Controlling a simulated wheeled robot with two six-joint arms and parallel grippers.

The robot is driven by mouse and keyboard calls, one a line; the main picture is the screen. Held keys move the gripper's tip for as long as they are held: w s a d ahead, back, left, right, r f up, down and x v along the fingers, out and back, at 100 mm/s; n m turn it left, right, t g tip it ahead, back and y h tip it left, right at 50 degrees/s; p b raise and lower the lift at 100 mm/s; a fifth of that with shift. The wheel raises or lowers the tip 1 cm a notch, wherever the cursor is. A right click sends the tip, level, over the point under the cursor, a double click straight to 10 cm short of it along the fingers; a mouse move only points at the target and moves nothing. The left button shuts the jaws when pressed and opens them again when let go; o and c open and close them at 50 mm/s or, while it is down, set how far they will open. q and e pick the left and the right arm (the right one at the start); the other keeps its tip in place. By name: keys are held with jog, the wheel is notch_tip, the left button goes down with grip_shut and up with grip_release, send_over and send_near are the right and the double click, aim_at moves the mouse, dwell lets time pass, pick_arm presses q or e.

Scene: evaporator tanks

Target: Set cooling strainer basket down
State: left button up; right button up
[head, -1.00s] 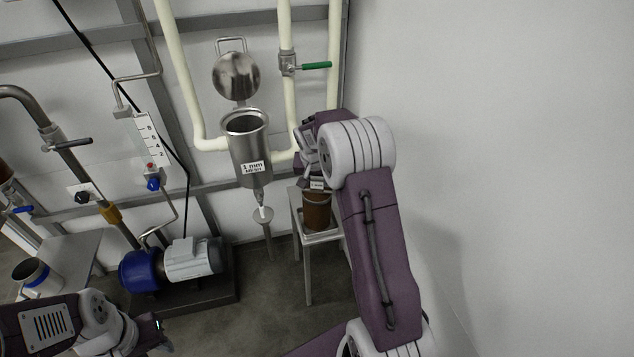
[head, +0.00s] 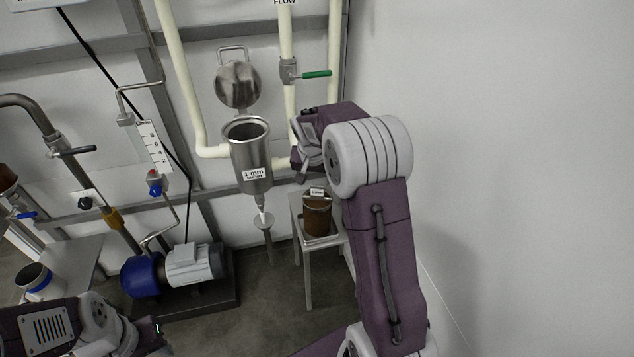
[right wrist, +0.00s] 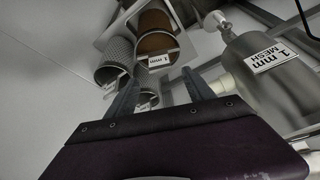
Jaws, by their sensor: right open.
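A brown strainer basket (head: 317,215) with a small label and a wire handle stands upright on a small metal stand (head: 322,240) in the head view. The brown basket also shows at the top of the right wrist view (right wrist: 155,32). My right gripper (head: 298,160) is above the stand, up and left of the basket and apart from it. Its two fingers (right wrist: 158,92) are spread with nothing held between them. My left gripper (head: 158,334) is at the lower left, and its jaws are too small to judge.
A steel strainer housing (head: 250,160) marked 1 mm mesh stands open left of the right gripper, its round lid (head: 238,85) raised. Grey mesh baskets (right wrist: 114,55) show beside the brown one in the wrist view. A green-handled valve (head: 315,74) is above. A wall is at right.

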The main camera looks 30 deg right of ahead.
jog(key=v, duration=0.5)
jog(key=s+a+f+n+g+y, duration=0.1)
jog(key=s+a+f+n, duration=0.2)
jog(key=s, duration=0.8)
jog(key=s+a+f+n+g+y, duration=0.1)
jog(key=s+a+f+n+y, duration=0.1)
jog(key=s+a+f+n, duration=0.2)
jog(key=s+a+f, duration=0.3)
jog(key=s+a, duration=0.2)
jog(key=s, duration=0.1)
jog(key=shift+s+a+g+p, duration=0.3)
jog(key=shift+s, duration=0.1)
notch_tip(320, 180, up, 15)
jog(key=p, duration=1.5)
jog(key=shift+r+p, duration=0.15)
jog(key=shift+p, duration=0.15)
